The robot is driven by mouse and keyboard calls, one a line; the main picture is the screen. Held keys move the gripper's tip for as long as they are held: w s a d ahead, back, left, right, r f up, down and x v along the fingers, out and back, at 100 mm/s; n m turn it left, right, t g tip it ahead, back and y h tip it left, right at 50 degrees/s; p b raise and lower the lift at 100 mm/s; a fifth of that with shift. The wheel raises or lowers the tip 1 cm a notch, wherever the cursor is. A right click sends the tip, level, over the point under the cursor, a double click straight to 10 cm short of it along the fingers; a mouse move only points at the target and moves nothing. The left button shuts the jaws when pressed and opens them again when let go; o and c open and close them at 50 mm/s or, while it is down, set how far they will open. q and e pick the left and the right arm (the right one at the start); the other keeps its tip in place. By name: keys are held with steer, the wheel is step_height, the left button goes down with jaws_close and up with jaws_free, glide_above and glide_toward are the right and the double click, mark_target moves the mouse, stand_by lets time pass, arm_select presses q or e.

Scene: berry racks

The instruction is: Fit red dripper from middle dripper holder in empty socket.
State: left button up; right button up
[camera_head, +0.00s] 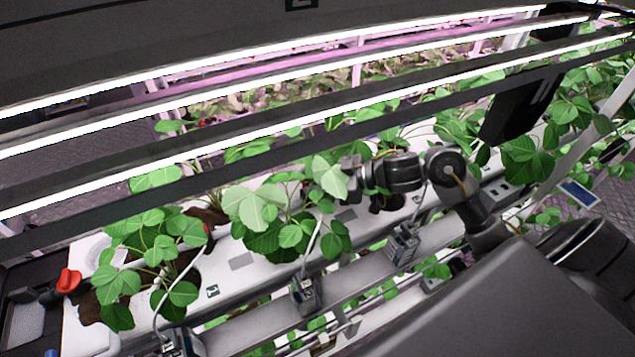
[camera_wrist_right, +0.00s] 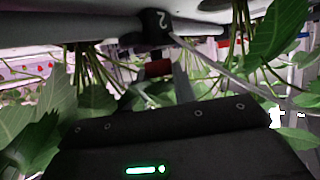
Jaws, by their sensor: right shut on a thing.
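My right gripper (camera_head: 347,178) reaches in among the leaves above the white planting gutter (camera_head: 240,262) in the head view; leaves partly hide its tips. In the right wrist view my right gripper (camera_wrist_right: 166,88) is shut on a small red piece, the red dripper (camera_wrist_right: 158,68). Just above it in that view is a black block marked 2 (camera_wrist_right: 155,21) on a grey tube. I cannot tell whether the dripper touches it. The middle dripper holder (camera_head: 304,292) sits on the front rail, with a pale thin tube rising from it. I cannot make out the empty socket. My left gripper is not in view.
Other holders stand on the rail at right (camera_head: 403,243) and lower left (camera_head: 182,345). Leafy plants (camera_head: 160,250) crowd the gutter. Bright lamp bars (camera_head: 300,120) cross above. A red knob (camera_head: 69,281) is at far left. The gutter has bare stretches between plants.

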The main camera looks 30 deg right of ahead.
steer(key=shift+f, duration=0.15)
steer(key=shift+f, duration=0.25)
steer(key=o, duration=1.1)
steer(key=shift+o, duration=0.4)
steer(key=o, duration=0.3)
steer(key=shift+r, duration=0.15)
step_height(320, 180, up, 6)
steer(key=p, duration=0.7)
